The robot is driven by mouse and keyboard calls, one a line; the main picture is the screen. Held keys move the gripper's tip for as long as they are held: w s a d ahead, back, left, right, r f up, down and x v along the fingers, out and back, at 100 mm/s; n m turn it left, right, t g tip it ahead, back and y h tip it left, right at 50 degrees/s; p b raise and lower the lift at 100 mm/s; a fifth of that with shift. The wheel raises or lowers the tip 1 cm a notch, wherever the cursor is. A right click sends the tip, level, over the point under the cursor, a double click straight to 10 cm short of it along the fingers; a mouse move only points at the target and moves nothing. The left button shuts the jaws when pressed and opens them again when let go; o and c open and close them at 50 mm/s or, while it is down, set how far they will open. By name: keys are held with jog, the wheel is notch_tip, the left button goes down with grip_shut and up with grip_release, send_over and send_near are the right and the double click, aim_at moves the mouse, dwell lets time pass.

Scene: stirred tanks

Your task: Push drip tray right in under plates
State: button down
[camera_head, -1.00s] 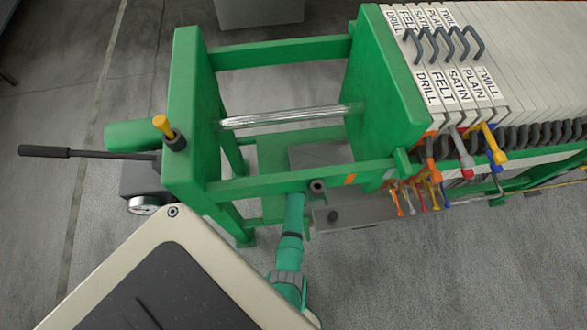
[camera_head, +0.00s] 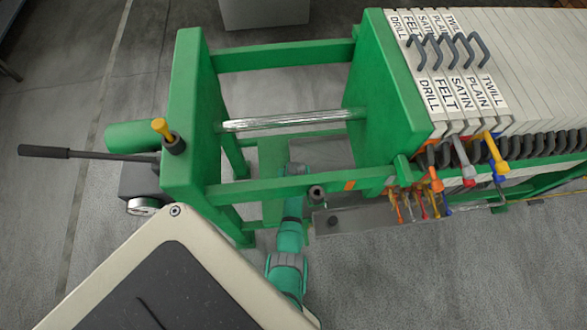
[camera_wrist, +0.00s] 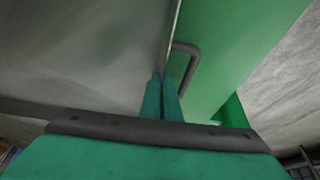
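The drip tray (camera_head: 350,218) is a long grey tray low under the plates (camera_head: 540,70), partly hidden by the green frame's beam. In the wrist view a grey surface that looks like the tray (camera_wrist: 90,60) fills the left, with a dark bent handle (camera_wrist: 186,62) at its edge. My gripper (camera_wrist: 164,77) has its two teal fingers together, with nothing visible between them. Its tips are close to the tray's edge and the handle; I cannot tell whether they touch. In the head view my gripper's end (camera_head: 297,169) shows just past the beam, its tips unclear.
The green press frame (camera_head: 185,120) surrounds the gap with a shiny rod (camera_head: 290,119) across it. A low beam (camera_head: 260,187) crosses above my arm. Several coloured taps (camera_head: 436,180) hang right of it. A lever (camera_head: 45,151) and gauge (camera_head: 142,206) stand at left.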

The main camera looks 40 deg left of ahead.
jog(key=shift+w+a, duration=0.65)
jog(key=shift+a, duration=0.1)
jog(key=c, duration=1.9)
grip_release()
jog(key=shift+c, duration=0.2)
jog(key=shift+v, duration=3.75)
